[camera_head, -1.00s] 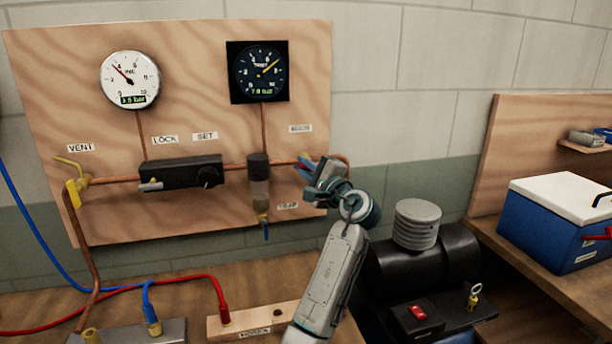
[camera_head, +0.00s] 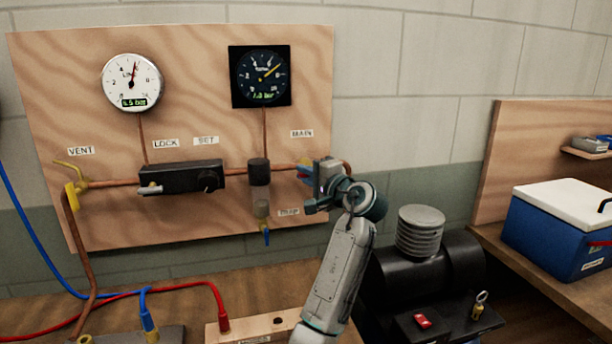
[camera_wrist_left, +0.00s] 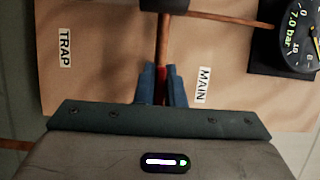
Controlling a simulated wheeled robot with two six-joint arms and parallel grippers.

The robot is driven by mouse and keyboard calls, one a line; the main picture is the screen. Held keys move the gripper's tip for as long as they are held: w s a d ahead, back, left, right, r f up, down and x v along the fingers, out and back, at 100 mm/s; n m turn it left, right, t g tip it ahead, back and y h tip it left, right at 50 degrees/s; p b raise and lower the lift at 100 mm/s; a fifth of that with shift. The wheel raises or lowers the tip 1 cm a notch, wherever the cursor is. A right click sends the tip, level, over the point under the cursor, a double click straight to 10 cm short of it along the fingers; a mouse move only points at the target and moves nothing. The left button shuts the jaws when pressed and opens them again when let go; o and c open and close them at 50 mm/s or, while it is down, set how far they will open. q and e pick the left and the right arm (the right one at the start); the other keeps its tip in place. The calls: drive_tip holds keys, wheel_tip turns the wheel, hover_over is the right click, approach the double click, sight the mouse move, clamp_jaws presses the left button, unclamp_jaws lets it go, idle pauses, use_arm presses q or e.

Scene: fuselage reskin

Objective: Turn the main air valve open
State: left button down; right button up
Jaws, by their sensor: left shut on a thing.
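The main air valve's red handle (camera_wrist_left: 161,86) shows in the left wrist view beside the MAIN label (camera_wrist_left: 203,85), on the copper pipe (camera_wrist_left: 164,40). My left gripper (camera_wrist_left: 162,88) is shut on this handle, one blue finger on each side. In the head view the left gripper (camera_head: 306,174) sits at the right end of the pipe, below the MAIN label (camera_head: 302,133), and mostly hides the valve. The white line gauge (camera_head: 132,82) has its needle slightly right of upright. The dark tank gauge (camera_head: 262,76) needle points to the upper right. My right gripper is not in view.
Left along the pipe are the black regulator (camera_head: 180,177), the trap (camera_head: 259,175) and the yellow vent handle (camera_head: 72,195). A black compressor (camera_head: 425,262) stands below right of my arm. A blue cooler box (camera_head: 555,235) is farther right. The wall above the compressor is clear.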

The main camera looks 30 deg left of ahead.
use_arm(q)
drive_tip(key=shift+f, duration=0.25)
drive_tip(key=c, duration=1.6)
unclamp_jaws()
drive_tip(key=shift+s, duration=0.1)
drive_tip(key=shift+o, duration=0.4)
drive_tip(key=shift+r, duration=0.15)
drive_tip(key=shift+d, duration=0.1)
drive_tip(key=v, duration=1)
drive_tip(key=shift+s+d+p, duration=0.15)
drive_tip(key=shift+d+p, duration=0.15)
drive_tip(key=shift+p, duration=0.1)
